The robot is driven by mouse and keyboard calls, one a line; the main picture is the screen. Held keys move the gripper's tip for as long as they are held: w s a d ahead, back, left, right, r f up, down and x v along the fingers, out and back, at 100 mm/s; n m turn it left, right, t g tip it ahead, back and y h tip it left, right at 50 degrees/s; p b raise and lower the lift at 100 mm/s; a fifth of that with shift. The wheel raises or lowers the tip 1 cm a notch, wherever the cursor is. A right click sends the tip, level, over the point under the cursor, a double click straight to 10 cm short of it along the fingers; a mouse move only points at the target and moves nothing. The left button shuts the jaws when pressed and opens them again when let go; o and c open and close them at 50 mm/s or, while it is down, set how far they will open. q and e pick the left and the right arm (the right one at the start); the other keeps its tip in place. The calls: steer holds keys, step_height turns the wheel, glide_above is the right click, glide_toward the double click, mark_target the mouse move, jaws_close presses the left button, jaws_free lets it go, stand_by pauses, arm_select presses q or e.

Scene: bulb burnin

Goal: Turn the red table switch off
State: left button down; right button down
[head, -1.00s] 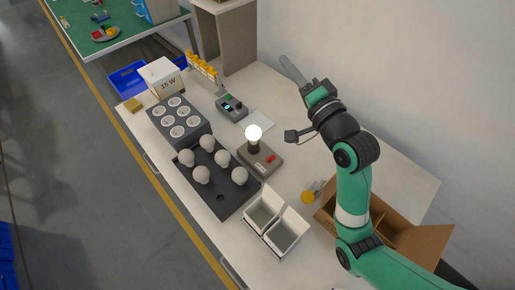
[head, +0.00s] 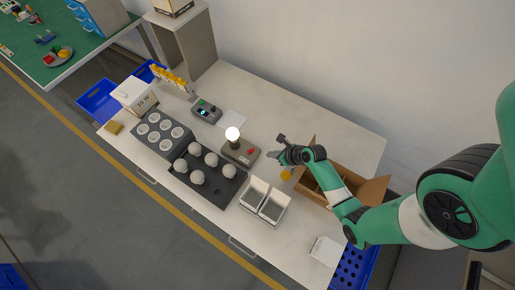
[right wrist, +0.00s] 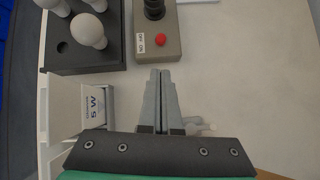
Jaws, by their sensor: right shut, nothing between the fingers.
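The red switch (head: 251,151) sits on top of a grey box (head: 233,155) that also carries a lit white bulb (head: 232,133) in a dark socket. In the right wrist view the red switch (right wrist: 160,40) is a round red knob beside a white label. My right gripper (head: 280,139) is right of the grey box in the head view. In the right wrist view its fingers (right wrist: 160,74) are together and empty, pointing at the box's near edge, apart from the knob in the picture. The height gap is unclear. My left gripper is not in view.
A dark tray of unlit bulbs (head: 222,189) lies left of the grey box. White bins (head: 254,190) stand in front, and an open cardboard box (head: 345,180) lies right, partly behind my arm.

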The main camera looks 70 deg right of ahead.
steer(key=b+x, duration=0.5)
steer(key=x, duration=0.5)
steer(key=shift+r, duration=0.1)
